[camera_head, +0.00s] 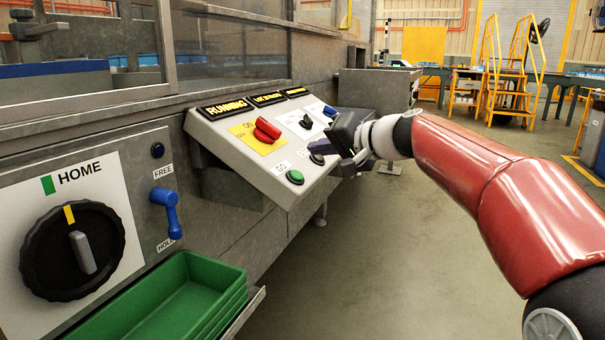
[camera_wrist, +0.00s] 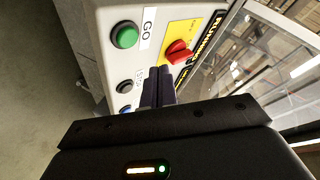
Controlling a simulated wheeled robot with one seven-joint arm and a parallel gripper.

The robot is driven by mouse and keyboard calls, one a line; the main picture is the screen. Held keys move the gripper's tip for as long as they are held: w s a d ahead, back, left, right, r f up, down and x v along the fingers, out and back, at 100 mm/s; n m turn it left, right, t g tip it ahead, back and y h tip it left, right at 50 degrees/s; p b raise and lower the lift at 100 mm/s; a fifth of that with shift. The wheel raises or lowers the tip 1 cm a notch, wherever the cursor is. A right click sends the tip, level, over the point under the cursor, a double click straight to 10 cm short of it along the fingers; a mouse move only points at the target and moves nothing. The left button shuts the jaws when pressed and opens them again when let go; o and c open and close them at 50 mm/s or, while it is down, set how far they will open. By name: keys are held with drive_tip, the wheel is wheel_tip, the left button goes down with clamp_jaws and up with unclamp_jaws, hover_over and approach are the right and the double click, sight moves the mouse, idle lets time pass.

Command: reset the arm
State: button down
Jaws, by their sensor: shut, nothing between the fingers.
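My gripper (camera_head: 348,160) is at the right part of the sloped control panel (camera_head: 222,134), in front of its face. In the wrist view my gripper (camera_wrist: 158,80) has its fingers together with nothing between them. I cannot tell whether the fingertips touch the panel. The panel carries a red knob (camera_head: 266,130) on a yellow plate, a green GO button (camera_head: 295,177), a black button (camera_head: 317,159), a black knob (camera_head: 306,122) and a blue knob (camera_head: 330,111). The green button (camera_wrist: 125,35) and red knob (camera_wrist: 178,51) also show in the wrist view.
At left are a black HOME dial (camera_head: 72,250), a blue lever (camera_head: 166,212) between FREE and HOLD, and a green tray (camera_head: 185,297) below. Glass guarding (camera_head: 232,50) rises behind the panel. The floor (camera_head: 400,270) is open in the middle. Yellow steps (camera_head: 490,85) stand far right.

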drive_tip(key=s+d+f+g+h+p, duration=0.1)
drive_tip(key=s+d+f+h, duration=0.3)
drive_tip(key=s+f, duration=0.3)
drive_tip(key=s+d+f+g+h+p, duration=0.1)
drive_tip(key=s+d+f+h, duration=0.2)
drive_tip(key=s+d+f, duration=0.4)
drive_tip(key=s+d+f+n+g+h, duration=0.1)
drive_tip(key=s+d+f+h, duration=0.3)
drive_tip(key=s, duration=1.5)
wheel_tip(320, 180, down, 4)
drive_tip(key=shift+s+d+r+h+p, duration=0.1)
drive_tip(key=shift+s+d+h+p, duration=0.25)
drive_tip(key=shift+d, duration=0.4)
